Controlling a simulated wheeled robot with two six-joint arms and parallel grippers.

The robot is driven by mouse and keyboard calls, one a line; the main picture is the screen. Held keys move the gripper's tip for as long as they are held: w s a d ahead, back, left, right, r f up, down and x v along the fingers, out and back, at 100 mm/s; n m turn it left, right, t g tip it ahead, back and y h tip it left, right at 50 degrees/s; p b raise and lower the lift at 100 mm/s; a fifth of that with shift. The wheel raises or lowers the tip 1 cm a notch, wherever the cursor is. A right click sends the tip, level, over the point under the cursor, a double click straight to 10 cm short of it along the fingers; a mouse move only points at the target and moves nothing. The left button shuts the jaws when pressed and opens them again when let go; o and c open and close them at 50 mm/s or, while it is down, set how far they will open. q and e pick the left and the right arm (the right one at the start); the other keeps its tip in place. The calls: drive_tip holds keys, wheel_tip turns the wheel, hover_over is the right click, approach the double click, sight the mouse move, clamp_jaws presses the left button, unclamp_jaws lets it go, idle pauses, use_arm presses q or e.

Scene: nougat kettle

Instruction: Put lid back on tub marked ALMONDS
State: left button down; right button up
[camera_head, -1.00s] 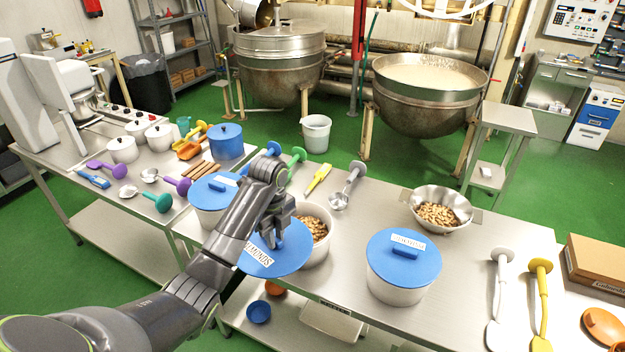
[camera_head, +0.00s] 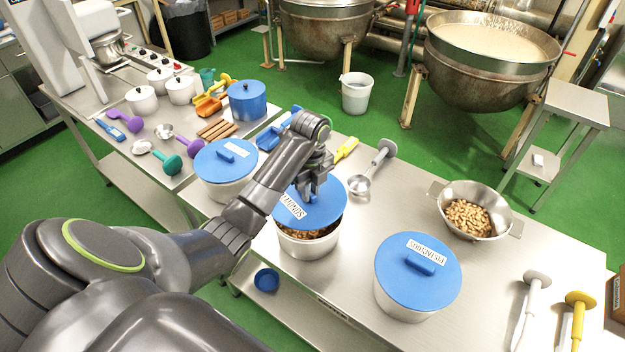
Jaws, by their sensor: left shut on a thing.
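My left gripper (camera_head: 316,180) is shut on the blue lid (camera_head: 325,212), whose white label reads ALMONDS. The lid is over the white tub (camera_head: 308,245) that holds brown nuts. It looks a little tilted, and nuts show in a gap under its front edge. I cannot tell whether its far edge touches the rim. The gripper comes from above and hides part of the lid's top. My right gripper is not in the view.
A tub with a blue lid marked PISTACHIOS (camera_head: 417,272) stands close on the right. Another blue-lidded tub (camera_head: 226,170) stands on the left, near my arm. A metal colander of nuts (camera_head: 468,212) is at the back right. Ladles and scoops lie around.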

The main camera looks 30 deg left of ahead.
use_arm(q)
drive_tip(key=f, duration=0.1)
drive_tip(key=w+f, duration=0.1)
drive_tip(key=f, duration=0.1)
drive_tip(key=shift+f, duration=0.6)
drive_tip(key=shift+s+f, duration=0.2)
drive_tip(key=shift+s, duration=0.2)
drive_tip(key=shift+w, duration=0.15)
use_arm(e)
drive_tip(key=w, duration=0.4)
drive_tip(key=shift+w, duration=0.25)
use_arm(q)
drive_tip(key=shift+f, duration=0.45)
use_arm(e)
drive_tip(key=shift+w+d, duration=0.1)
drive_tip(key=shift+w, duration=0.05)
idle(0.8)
